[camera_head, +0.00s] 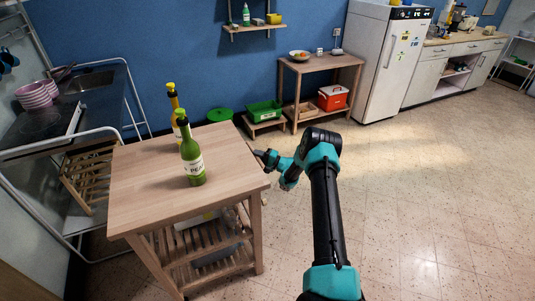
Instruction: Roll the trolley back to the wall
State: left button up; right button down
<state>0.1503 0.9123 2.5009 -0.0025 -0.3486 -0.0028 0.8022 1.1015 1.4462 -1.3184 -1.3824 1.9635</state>
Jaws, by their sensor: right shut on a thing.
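A wooden trolley (150,200) with a flat top and slatted lower shelves stands at the left. Two bottles stand upright on its top: a green one (192,160) with a white label, and a yellow one (173,103) partly hidden behind it. My right gripper (262,158) is at the trolley's right side, shut on its edge; the exact grip is small and partly hidden. The blue wall (130,35) is behind, with a gap of floor between it and the trolley. My left gripper is not in view.
A metal-framed sink unit (95,82) with pink bowls (35,95) stands close on the trolley's left. Behind are a green crate (264,111), a round green item (220,115), a side table (325,63) and a white fridge (385,65). The floor at right is clear.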

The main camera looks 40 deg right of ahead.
jog(key=w+a, duration=0.5)
jog(key=a, duration=1)
jog(key=w+a, duration=0.6)
jog(key=a, duration=1)
jog(key=w+a, duration=0.5)
jog(key=a, duration=1)
jog(key=shift+w+a, duration=0.15)
jog(key=shift+w, duration=0.1)
jog(key=c, duration=1.3)
grip_release()
jog(key=shift+a, duration=0.2)
jog(key=shift+o, duration=1.2)
jog(key=shift+d, duration=0.1)
jog(key=v, duration=1.7)
jog(key=shift+s, duration=0.15)
jog(key=shift+d, duration=0.15)
